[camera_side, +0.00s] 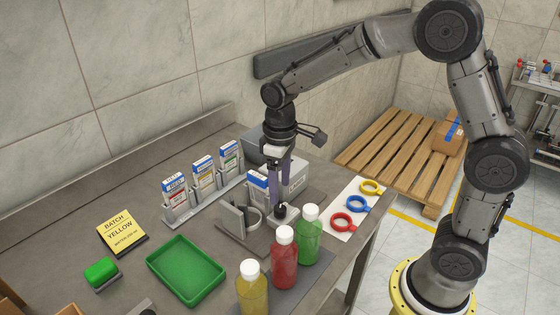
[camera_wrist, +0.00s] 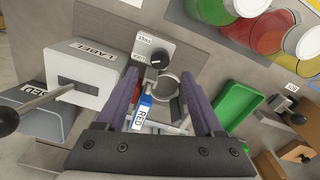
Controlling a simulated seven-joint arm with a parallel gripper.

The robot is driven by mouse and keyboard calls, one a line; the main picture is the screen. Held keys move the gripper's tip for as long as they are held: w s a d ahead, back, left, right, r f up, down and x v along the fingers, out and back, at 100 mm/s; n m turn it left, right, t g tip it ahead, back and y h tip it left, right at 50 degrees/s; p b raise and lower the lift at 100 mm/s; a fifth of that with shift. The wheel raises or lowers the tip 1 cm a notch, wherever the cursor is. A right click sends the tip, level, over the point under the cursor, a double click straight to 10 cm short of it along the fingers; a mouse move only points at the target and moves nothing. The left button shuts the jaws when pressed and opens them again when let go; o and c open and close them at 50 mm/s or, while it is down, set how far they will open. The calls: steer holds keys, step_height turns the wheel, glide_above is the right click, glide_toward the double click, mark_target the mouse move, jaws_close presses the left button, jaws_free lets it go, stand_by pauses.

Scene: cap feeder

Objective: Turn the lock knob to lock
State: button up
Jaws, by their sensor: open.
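The lock knob (camera_side: 281,212) is a small black knob on a grey block beside a round ring holder (camera_side: 252,216). In the wrist view the knob (camera_wrist: 160,58) sits on a light panel with a FREE label (camera_wrist: 143,39) and a second label on its other side. I cannot tell exactly where the knob points. My gripper (camera_side: 278,203) points down, with its fingertips close to the knob. In the wrist view the jaws (camera_wrist: 162,90) stand apart, and the knob shows beyond the fingertips. I cannot tell whether a finger touches it.
A label machine (camera_wrist: 85,77) stands beside the knob block, with a blue-topped RED box (camera_wrist: 142,112) near it. Yellow, red (camera_side: 284,247) and green bottles stand in front of the knob. A green tray (camera_side: 186,270) and a BATCH YELLOW sign (camera_side: 121,233) lie left. Coloured rings (camera_side: 359,205) lie right.

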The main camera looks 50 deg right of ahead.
mark_target(280, 208)
step_height(280, 208, up, 7)
steer(key=shift+r, duration=0.2)
stand_by(0.3)
